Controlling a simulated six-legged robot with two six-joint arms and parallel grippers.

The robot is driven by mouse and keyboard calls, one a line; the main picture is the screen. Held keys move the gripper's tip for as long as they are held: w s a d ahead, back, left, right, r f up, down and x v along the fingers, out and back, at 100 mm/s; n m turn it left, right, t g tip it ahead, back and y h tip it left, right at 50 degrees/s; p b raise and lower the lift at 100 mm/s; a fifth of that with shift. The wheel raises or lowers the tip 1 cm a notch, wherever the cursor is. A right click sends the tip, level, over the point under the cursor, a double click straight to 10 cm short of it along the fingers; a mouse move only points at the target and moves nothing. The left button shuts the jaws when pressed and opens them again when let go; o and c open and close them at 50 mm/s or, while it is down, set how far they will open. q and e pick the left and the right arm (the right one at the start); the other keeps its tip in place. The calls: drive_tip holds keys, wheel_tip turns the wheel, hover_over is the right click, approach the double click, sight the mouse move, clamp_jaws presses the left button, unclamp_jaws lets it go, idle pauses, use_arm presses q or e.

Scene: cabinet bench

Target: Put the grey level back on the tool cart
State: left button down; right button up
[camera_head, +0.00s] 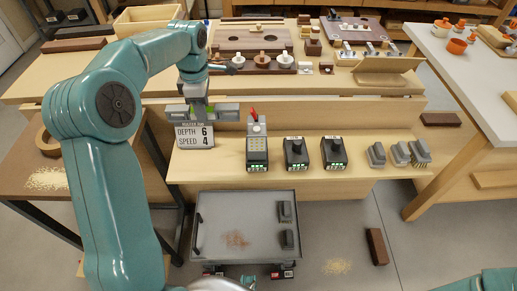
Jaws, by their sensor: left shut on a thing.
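My left gripper (196,103) is pointed down and shut on the grey level (228,112), a grey bar with green parts that lies crosswise in the jaws. The level is in front of the bench's lower shelf, just above a sign; whether it touches anything cannot be told. The tool cart (213,245) stands low at the bottom middle, with a grey top and a dark rim. My right gripper is not in view; only teal parts of my arm show at the bottom right.
Two dark grey tools (286,212) lie at the cart top's right side, and brown dust marks its middle. The sign (194,136), control boxes (295,152) and several grey brushes (400,153) line the shelf. A brown block (377,246) lies on the floor.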

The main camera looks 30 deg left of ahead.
use_arm(q)
wheel_tip(320, 180, down, 15)
drive_tip(key=shift+b, duration=1.25)
wheel_tip(320, 180, down, 5)
drive_tip(key=shift+f, duration=0.1)
drive_tip(key=shift+b, duration=0.45)
drive_tip(key=c, duration=0.8)
unclamp_jaws()
drive_tip(key=shift+o, duration=0.2)
